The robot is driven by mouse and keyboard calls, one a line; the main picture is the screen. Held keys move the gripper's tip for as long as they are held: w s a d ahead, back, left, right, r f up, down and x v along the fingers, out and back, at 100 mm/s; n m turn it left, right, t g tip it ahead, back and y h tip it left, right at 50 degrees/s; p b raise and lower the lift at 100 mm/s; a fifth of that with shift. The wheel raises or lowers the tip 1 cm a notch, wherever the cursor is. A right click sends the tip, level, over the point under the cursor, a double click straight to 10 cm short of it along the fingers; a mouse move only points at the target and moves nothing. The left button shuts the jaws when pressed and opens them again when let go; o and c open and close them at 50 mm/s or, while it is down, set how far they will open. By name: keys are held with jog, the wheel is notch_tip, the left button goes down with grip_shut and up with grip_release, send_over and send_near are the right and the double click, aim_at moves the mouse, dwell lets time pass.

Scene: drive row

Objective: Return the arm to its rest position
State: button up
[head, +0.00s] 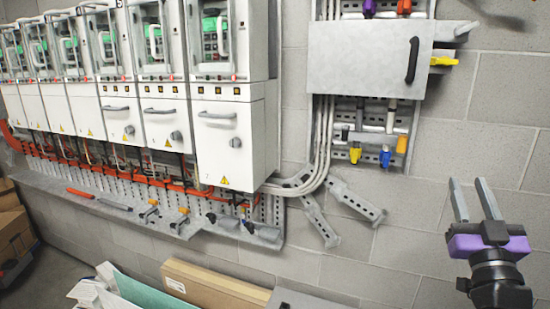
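My gripper (472,201) is at the lower right of the head view, with a purple body and two grey fingers pointing up. The fingers stand apart with nothing between them. It is in front of the bare block wall, apart from any object. The rest of my arm runs out of view at the bottom right.
A row of white drive cabinets (229,140) lines the wall at left, with a grey ledge (150,215) below holding small tools. A grey metal box (360,58) with a black handle hangs at upper right. Cardboard boxes (215,285) stand at the bottom.

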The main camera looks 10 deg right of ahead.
jog(key=s+a+f+m+g+y+b, duration=0.1)
jog(key=s+a+f+g+y, duration=0.1)
jog(key=s+a+f, duration=1.35)
jog(key=s+a+f+n+g+y, duration=0.2)
jog(key=s+f, duration=0.5)
jog(key=s, duration=0.4)
jog(key=s+a+f+n+g+y+b, duration=0.1)
jog(key=s+a+f+g+y, duration=0.2)
jog(key=s, duration=0.9)
jog(key=a+f+y, duration=0.1)
jog(key=a+f, duration=0.2)
jog(key=f, duration=0.2)
jog(key=shift+a+f+n+g+y+b, duration=0.3)
jog(key=shift+a+n, duration=0.1)
